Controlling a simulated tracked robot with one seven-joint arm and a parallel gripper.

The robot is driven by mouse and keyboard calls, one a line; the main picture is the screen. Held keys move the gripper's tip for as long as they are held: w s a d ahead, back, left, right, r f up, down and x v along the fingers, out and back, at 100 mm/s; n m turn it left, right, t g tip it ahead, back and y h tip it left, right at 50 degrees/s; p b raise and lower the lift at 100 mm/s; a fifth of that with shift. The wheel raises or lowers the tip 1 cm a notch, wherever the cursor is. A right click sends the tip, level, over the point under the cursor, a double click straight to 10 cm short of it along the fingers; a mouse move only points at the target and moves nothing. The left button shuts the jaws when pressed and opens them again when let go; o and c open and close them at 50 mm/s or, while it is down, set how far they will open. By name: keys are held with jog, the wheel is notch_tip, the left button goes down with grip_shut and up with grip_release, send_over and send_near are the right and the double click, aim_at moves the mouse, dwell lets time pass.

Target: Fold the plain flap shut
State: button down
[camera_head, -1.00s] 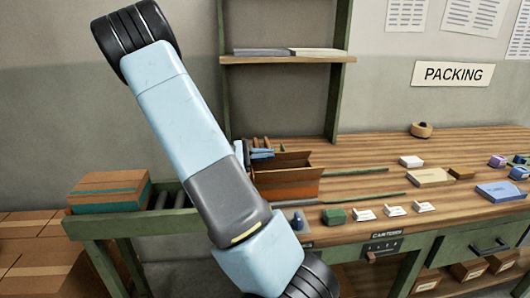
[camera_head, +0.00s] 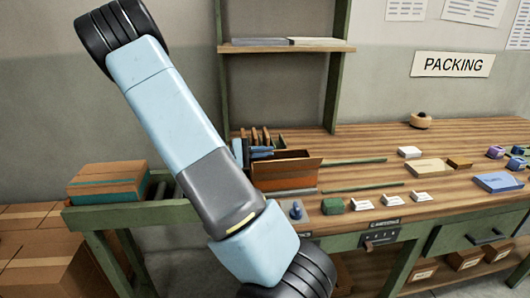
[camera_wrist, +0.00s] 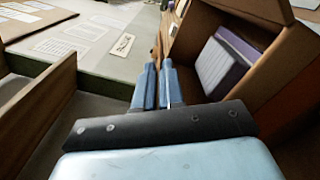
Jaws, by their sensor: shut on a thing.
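The open brown carton (camera_head: 288,172) stands on the packing bench, just right of my forearm in the head view. Its orange-brown side faces the camera. In the wrist view, the carton's wall (camera_wrist: 278,75) is at the right, with a grey and purple item (camera_wrist: 222,62) inside. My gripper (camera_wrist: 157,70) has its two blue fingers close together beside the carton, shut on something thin. It looks like the edge of a brown flap, but the fingers hide most of it. In the head view, my gripper (camera_head: 260,152) shows small at the carton's left end. I cannot tell which flap is the plain one.
Thin upright brown panels (camera_head: 255,136) stand behind the carton. A closed carton (camera_head: 108,183) rests on rollers at the left. The bench's middle right has free room.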

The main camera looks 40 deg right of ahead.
jog(key=c, duration=1.3)
grip_release()
jog(key=v, duration=1.4)
jog(key=shift+d+f, duration=0.1)
jog(key=s+a+r+t+y, duration=0.5)
jog(key=s+r, duration=0.1)
jog(key=s, duration=0.1)
jog(key=s+a+r+t+y, duration=0.5)
jog(key=s, duration=0.3)
jog(key=s+a+r+t+y, duration=0.4)
jog(key=s+a+r+y, duration=0.1)
jog(key=s+r, duration=0.1)
jog(key=shift+s+a+r+t, duration=0.1)
jog(key=shift+s+r+t, duration=0.3)
jog(key=shift+s, duration=0.3)
